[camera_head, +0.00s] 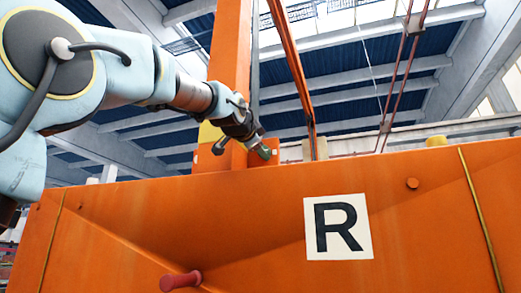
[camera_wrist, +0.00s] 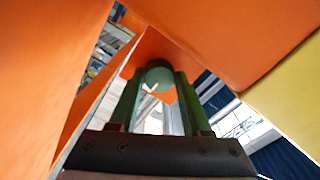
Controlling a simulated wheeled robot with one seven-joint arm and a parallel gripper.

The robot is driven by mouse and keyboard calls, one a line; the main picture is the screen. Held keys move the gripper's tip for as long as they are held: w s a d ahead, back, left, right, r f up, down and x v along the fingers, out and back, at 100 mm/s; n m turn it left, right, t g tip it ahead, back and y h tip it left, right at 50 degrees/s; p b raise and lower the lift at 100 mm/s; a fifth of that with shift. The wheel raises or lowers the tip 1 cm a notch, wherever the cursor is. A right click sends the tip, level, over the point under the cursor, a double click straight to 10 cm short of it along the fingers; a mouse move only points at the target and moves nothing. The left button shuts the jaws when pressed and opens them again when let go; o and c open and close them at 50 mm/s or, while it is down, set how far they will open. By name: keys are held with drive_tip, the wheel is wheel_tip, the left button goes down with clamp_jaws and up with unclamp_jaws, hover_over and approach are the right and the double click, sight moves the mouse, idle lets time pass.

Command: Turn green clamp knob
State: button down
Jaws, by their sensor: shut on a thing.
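The green clamp knob (camera_wrist: 158,76) shows in the wrist view as a rounded green shape between the tips of my two dark green fingers. My gripper (camera_wrist: 158,84) is shut on it, with a finger on each side. In the head view my gripper (camera_head: 258,146) reaches down from the upper left to the small green knob (camera_head: 265,153), at the foot of the orange post (camera_head: 229,80). The fingers partly hide the knob there, and its turn angle cannot be told.
A large orange panel with a white "R" sign (camera_head: 338,227) fills the lower head view. A red peg (camera_head: 180,281) sticks out low on it. Thin orange bars rise right of the post. In the wrist view, orange surfaces stand close on both sides of my fingers.

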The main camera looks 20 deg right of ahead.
idle(0.3)
drive_tip(key=shift+c, duration=1.8)
unclamp_jaws()
drive_tip(key=shift+s, duration=0.1)
drive_tip(key=b+v, duration=0.4)
drive_tip(key=v, duration=0.5)
drive_tip(key=shift+s+a+f, duration=0.15)
drive_tip(key=shift+a, duration=0.1)
drive_tip(key=shift+s+a, duration=0.4)
